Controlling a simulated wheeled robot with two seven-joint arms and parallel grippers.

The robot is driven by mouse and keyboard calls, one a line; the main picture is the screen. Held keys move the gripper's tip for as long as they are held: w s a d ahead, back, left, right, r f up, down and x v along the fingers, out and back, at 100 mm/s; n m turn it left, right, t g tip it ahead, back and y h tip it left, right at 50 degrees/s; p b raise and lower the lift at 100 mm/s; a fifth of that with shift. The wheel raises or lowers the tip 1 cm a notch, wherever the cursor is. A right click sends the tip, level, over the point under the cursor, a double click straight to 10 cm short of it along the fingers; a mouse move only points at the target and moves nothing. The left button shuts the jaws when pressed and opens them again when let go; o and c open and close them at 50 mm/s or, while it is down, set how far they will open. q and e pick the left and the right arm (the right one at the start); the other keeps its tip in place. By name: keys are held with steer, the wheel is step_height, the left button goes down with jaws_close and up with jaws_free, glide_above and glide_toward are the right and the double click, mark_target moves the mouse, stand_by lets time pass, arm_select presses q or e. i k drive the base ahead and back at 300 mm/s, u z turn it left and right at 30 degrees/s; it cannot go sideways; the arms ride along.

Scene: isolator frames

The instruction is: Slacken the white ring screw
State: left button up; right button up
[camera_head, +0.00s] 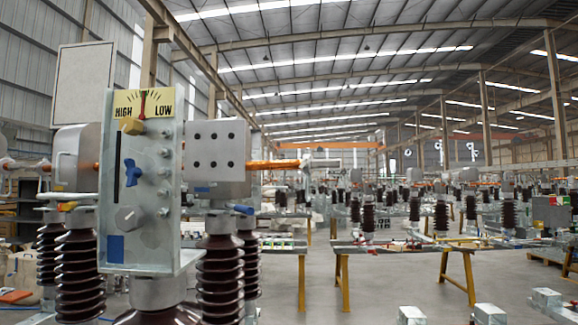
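An upright grey metal panel (143,251) stands close at the left, with a yellow HIGH/LOW scale plate (144,104) and a red pointer at its top. A pale grey-white round knob (127,218) sits low on the panel. Several small silver screws (163,172) run down the panel's right side. I cannot tell which part is the white ring screw; no plain white ring stands out. Neither of my grippers is in view.
Brown ribbed insulators (221,278) stand beside and behind the panel. A grey box with holes (216,158) and an orange bar (272,165) are to its right. Yellow-legged benches (341,283) stand further back. Grey blocks (490,314) lie at the lower right. Open floor lies between.

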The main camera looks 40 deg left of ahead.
mark_target(305, 164)
steer(key=z, duration=0.05)
steer(key=k, duration=1.15)
steer(key=z, duration=0.5)
steer(key=i, duration=0.6)
steer(key=z, duration=0.55)
steer(key=i, duration=0.8)
steer(key=u, duration=0.85)
steer(key=i, duration=0.7)
steer(key=u, duration=0.8)
